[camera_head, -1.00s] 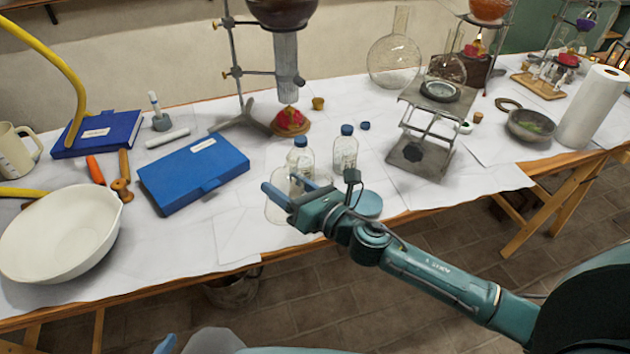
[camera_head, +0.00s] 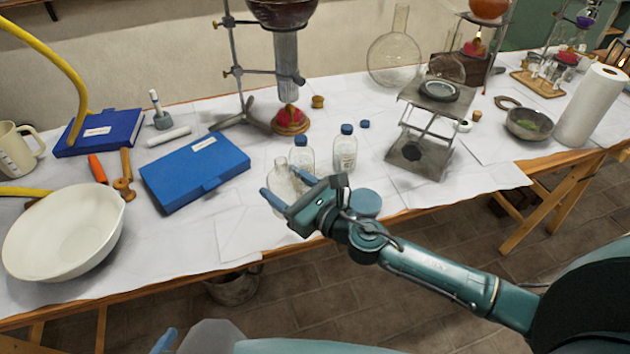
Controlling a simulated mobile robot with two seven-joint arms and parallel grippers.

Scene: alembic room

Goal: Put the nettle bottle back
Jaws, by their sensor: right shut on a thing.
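My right gripper (camera_head: 290,192) reaches in over the table's front edge. It is shut on a clear, uncapped glass bottle (camera_head: 284,184), partly hidden behind the fingers. Two clear bottles with blue caps and pale labels stand just behind it, a left one (camera_head: 302,157) and a right one (camera_head: 345,152). The labels are too small to read, so I cannot tell which bottle is nettle. A loose blue cap (camera_head: 365,124) lies behind the right bottle. Only a blue tip of my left gripper (camera_head: 165,342) seems to show at the bottom edge; its jaws are hidden.
A blue case (camera_head: 194,172) and a white bowl (camera_head: 62,232) are to the left. A metal lab jack (camera_head: 421,150) stands to the right. A retort stand (camera_head: 238,120) is behind. White paper left of the gripper is clear.

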